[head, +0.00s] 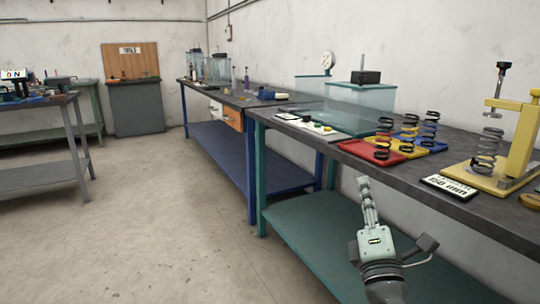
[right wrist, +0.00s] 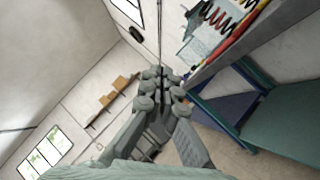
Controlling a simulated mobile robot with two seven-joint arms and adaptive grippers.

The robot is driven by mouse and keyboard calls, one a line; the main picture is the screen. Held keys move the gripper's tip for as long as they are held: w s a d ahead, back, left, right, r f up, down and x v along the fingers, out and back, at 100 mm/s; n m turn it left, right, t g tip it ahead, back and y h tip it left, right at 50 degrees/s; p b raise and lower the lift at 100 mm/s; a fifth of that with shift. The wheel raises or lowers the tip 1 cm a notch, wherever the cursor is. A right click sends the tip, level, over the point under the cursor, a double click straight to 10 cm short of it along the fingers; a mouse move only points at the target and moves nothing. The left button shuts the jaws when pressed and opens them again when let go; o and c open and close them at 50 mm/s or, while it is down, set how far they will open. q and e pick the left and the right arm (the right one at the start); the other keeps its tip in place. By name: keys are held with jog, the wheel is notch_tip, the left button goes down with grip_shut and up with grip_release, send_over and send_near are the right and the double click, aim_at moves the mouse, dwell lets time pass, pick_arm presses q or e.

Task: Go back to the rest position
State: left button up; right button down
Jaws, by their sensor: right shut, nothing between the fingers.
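My right gripper (head: 364,184) points up in front of the near workbench (head: 462,208), below the level of its top and over the green lower shelf. It is shut and empty, and its fingers also show together in the right wrist view (right wrist: 163,80). My left gripper is in neither view. Black coil springs stand on the red tray (head: 352,148), the yellow tray (head: 396,147) and the blue tray (head: 428,143) on the bench. Another spring (head: 483,166) stands on the base of the yellow press (head: 522,140) at the right.
The bench edge and the green lower shelf (head: 315,230) are close to my right arm. A small display (head: 449,187) lies near the bench's front edge. A blue-framed bench (head: 215,150) stands farther back. The floor (head: 150,220) to the left is clear.

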jog(key=s+d+f+m+g+h, duration=0.2)
jog(key=s+d+f+m+g, duration=0.15)
jog(key=d+f, duration=0.4)
jog(key=s+d+f+m+g+h, duration=0.15)
jog(key=d+f+m+g, duration=0.25)
jog(key=f, duration=0.6)
jog(key=s+d+f+m+g+h, duration=0.1)
jog(key=s+d+f+m+g, duration=0.4)
jog(key=f, duration=0.4)
jog(key=s+d+f+m+g+y, duration=0.1)
jog(key=s+d+f+m+g, duration=0.15)
jog(key=s+f, duration=0.5)
jog(key=s+d+f+m+g, duration=0.2)
jog(key=s+d+f+g, duration=0.15)
jog(key=s+f, duration=0.35)
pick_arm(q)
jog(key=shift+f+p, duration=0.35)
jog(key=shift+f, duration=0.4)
pick_arm(e)
jog(key=s+a+f+m+g+y, duration=0.1)
jog(key=s+a+f+y, duration=0.1)
jog(key=a, duration=0.5)
jog(key=s+a+f+m+y, duration=0.1)
jog(key=s+a+f+m, duration=0.1)
jog(key=a, duration=0.5)
jog(key=shift+s+a+f+g+y, duration=0.2)
jog(key=shift+f+g+y, duration=0.15)
jog(key=shift+f, duration=0.45)
